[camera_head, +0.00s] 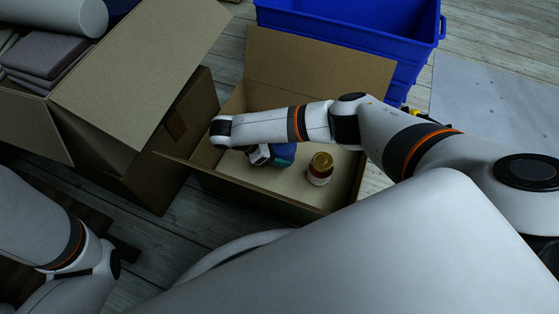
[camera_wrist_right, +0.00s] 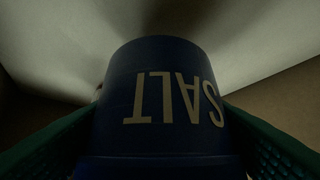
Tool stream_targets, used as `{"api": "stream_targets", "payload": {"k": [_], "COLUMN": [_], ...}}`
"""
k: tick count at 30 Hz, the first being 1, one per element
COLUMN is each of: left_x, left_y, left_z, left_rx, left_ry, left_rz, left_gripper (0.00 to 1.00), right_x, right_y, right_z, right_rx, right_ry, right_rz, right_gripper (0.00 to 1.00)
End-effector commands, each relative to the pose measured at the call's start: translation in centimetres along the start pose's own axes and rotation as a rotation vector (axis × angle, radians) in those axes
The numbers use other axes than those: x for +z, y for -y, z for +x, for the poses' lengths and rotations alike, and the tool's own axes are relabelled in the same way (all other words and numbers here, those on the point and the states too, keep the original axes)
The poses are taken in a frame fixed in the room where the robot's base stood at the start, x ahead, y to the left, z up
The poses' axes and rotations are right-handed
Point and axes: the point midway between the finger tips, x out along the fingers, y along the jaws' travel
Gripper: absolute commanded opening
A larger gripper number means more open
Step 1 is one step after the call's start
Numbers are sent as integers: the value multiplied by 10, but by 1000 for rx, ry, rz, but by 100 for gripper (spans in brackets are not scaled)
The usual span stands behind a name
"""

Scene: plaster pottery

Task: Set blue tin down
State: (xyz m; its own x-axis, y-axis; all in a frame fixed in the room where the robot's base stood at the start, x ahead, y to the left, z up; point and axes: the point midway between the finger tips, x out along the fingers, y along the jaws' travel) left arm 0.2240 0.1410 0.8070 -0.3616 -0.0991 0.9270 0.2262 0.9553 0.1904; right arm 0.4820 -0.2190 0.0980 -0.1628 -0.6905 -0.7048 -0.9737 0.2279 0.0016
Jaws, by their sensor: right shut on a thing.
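The blue tin (camera_wrist_right: 165,85) fills the middle of the right wrist view, with the letters "SALT" upside down on its side. My right gripper (camera_wrist_right: 165,140) is shut on it, with a green finger pad on each side. In the head view the blue tin (camera_head: 283,153) shows partly beneath my right forearm, inside an open cardboard box (camera_head: 320,70). My right gripper (camera_head: 262,155) is mostly hidden there by the arm. Whether the tin touches the box floor cannot be told. My left arm is at the lower left; its gripper is out of view.
A jar with a gold lid (camera_head: 320,168) stands in the box, right of the tin. Another open cardboard box (camera_head: 130,80) with folded cloths (camera_head: 50,60) is at the left. A blue crate (camera_head: 350,35) stands behind. The box floor around the jar is clear.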

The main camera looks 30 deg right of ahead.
Motion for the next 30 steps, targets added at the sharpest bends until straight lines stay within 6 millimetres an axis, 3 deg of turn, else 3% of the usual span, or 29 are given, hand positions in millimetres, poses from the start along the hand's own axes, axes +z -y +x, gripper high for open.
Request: {"api": "stream_targets", "payload": {"k": [9,18,19,22,23,30], "left_x": [12,11,11,11,11,11], "left_y": [7,6,6,6,6,6], "left_z": [-33,-30,-30,-30,-30,-30], "left_rx": [0,-1,-1,-1,-1,-1], "left_ry": [0,1,1,1,1,1], "left_rz": [0,0,0,0,0,0], "left_gripper": [84,84,84,84,84,84], "right_x": [27,26,26,26,26,26], "right_y": [1,0,0,0,0,0], "right_z": [26,25,26,26,26,25], "right_rx": [-2,-1,-1,-1,-1,-1], "right_ry": [0,1,1,1,1,1], "right_rz": [0,0,0,0,0,0], "right_gripper": [42,42,69,85,89,89]}}
